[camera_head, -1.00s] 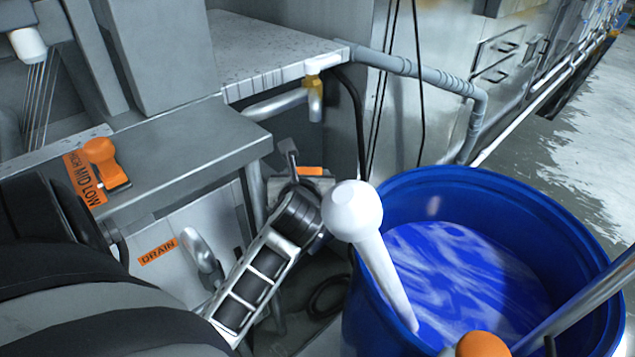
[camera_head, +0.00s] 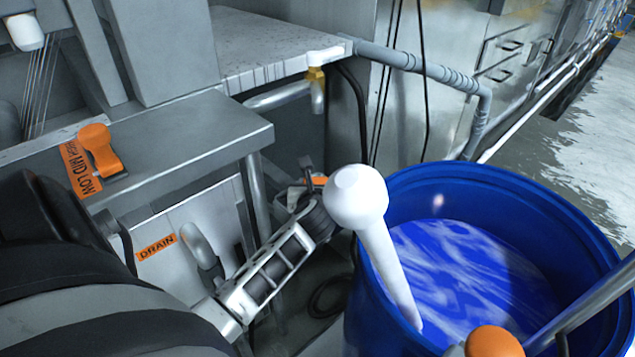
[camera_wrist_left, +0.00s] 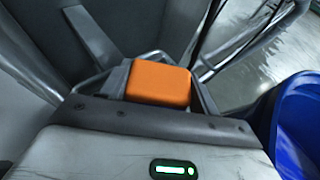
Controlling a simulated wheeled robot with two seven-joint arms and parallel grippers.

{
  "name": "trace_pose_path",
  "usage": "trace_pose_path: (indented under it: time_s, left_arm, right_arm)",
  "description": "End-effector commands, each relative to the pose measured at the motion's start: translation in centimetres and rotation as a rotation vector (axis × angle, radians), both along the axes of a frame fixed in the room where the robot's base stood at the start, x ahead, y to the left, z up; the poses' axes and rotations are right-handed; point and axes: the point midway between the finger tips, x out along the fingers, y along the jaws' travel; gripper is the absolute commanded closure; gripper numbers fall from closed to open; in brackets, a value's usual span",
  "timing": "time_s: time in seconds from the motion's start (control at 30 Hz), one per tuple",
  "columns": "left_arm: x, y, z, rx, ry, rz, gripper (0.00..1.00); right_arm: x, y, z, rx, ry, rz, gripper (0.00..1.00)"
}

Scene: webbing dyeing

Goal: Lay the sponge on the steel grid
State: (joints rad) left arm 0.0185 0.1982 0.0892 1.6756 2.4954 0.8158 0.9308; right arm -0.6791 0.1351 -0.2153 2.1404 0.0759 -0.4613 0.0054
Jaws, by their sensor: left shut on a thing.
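My left gripper (camera_head: 310,184) is beside the blue barrel, low in front of the steel bench. It is shut on an orange block, which I take for the sponge (camera_wrist_left: 158,82). In the left wrist view the sponge sits between the two grey fingers. In the head view only a small orange edge of the sponge (camera_head: 320,181) shows behind the gripper. I cannot make out the steel grid in either view. My right gripper is not in view.
The blue barrel (camera_head: 480,183) holds blue liquid, with a white round-ended rod (camera_head: 358,200) leaning at its near-left side. A brass tap (camera_head: 316,88) hangs under the bench corner. An orange lever (camera_head: 103,152) and a drain label (camera_head: 157,247) are at left.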

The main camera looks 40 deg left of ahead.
Motion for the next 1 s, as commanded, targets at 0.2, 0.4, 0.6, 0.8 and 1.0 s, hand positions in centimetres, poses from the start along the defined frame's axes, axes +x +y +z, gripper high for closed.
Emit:
trace_pose_path:
  time_s: [0.2,0.4,0.6,0.8,1.0]
  left_arm:
    - [0.0,0.0,-0.4,0.0,0.001,0.001,0.64]
    - [0.0,0.0,-0.3,0.0,0.0,0.001,0.17]
    - [0.0,0.0,0.0,0.0,0.0,0.0,0.17]
    - [-1.7,-1.5,1.0,-0.003,0.0,-0.001,0.17]
    - [-4.9,-4.1,2.7,-0.004,0.001,-0.001,0.17]
  right_arm:
    - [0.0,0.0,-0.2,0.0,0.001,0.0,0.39]
    - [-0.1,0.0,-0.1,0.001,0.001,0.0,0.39]
    - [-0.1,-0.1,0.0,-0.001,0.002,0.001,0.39]
    - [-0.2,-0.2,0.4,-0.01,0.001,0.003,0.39]
    - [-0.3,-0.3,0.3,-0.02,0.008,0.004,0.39]
